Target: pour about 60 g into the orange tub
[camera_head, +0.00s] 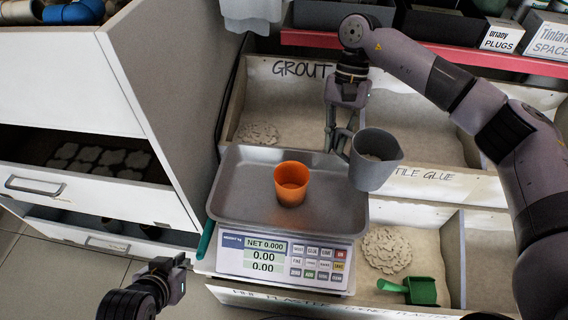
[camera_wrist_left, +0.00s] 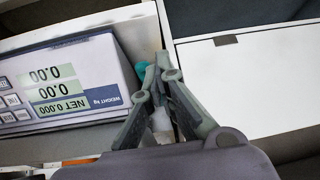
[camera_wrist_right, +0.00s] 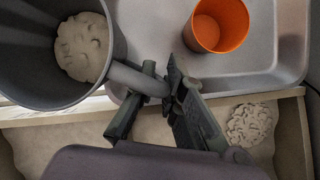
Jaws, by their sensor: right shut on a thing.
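The orange tub (camera_head: 291,184) stands upright on the steel pan (camera_head: 240,205) of the scale; its inside looks empty. The scale display (camera_head: 264,256) reads NET 0.000. My right gripper (camera_head: 340,148) is shut on the handle of a grey jug (camera_head: 374,168), just right of the tub and above the pan's right edge. In the right wrist view the jug (camera_wrist_right: 110,50) holds pale powder (camera_wrist_right: 84,46), and the tub (camera_wrist_right: 216,24) is apart from it. My left gripper (camera_head: 178,268) is at the lower left beside the scale. In the left wrist view its fingertips (camera_wrist_left: 163,62) are close together and empty.
Wooden bins of powder lie behind and right of the scale, one labelled GROUT (camera_head: 300,69). A green scoop (camera_head: 409,290) lies in the front right bin. A white drawer cabinet (camera_head: 150,90) stands at the left. A red shelf edge (camera_head: 310,39) runs behind.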

